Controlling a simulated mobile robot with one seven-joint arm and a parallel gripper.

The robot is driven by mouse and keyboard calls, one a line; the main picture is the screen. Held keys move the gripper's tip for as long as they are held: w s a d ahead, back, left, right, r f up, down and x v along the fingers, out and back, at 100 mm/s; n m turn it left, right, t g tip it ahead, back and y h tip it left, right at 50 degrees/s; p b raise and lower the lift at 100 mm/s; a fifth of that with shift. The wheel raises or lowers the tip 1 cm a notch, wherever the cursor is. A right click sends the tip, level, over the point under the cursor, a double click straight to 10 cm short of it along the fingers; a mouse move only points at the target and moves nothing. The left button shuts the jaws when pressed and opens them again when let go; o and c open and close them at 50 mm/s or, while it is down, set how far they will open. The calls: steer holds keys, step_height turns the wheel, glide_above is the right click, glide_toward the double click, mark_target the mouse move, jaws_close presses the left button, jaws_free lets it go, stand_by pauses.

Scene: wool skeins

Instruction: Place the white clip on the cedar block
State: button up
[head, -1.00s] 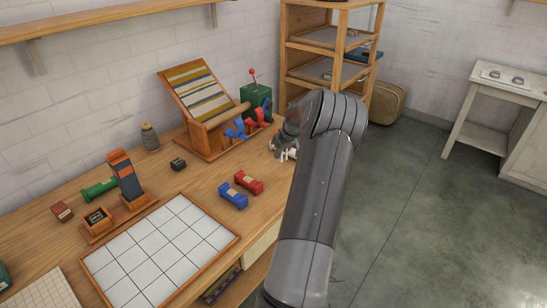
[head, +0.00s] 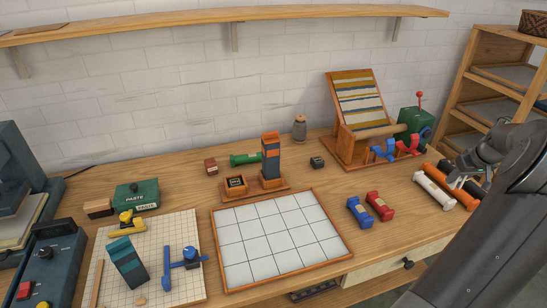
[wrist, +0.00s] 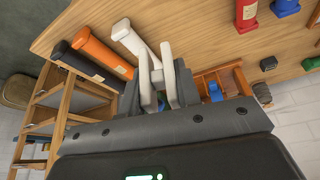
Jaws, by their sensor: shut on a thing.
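My gripper (head: 462,178) is at the right of the bench in the head view, above the rolls at the bench's right end. In the wrist view my gripper (wrist: 164,92) is shut on a pale piece, which I take as the white clip (wrist: 168,66); the fingers hide much of it. A small reddish-brown block (head: 210,166) lies at the back of the bench, left of the green roll. A lighter wooden block (head: 98,208) lies at the left by the paste box. I cannot tell for certain which is the cedar block.
A white roll (head: 435,190) and an orange roll (head: 452,186) lie beneath my gripper. A blue clip (head: 383,151) and a red clip (head: 408,147) are by the loom (head: 347,146). The gridded tray (head: 280,240) is empty.

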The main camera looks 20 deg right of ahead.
steer(key=r, duration=0.5)
steer(key=shift+w+a+r, duration=0.15)
steer(key=shift+w+r, duration=0.25)
steer(key=w+a+n, duration=0.1)
steer(key=w+a, duration=1.2)
steer(key=w, duration=0.4)
steer(key=w+a+n, duration=0.1)
steer(key=w+a, duration=1.2)
steer(key=w, duration=0.3)
steer(key=y, duration=0.1)
glide_above(210, 161)
steer(key=shift+n, duration=0.4)
steer(key=f, duration=1.1)
steer(key=shift+d+f, duration=0.35)
steer(key=shift+f, duration=0.05)
steer(key=shift+w+a+f, duration=0.1)
steer(key=shift+a+f, duration=0.15)
steer(key=shift+a, duration=0.1)
steer(key=shift+f, duration=1.95)
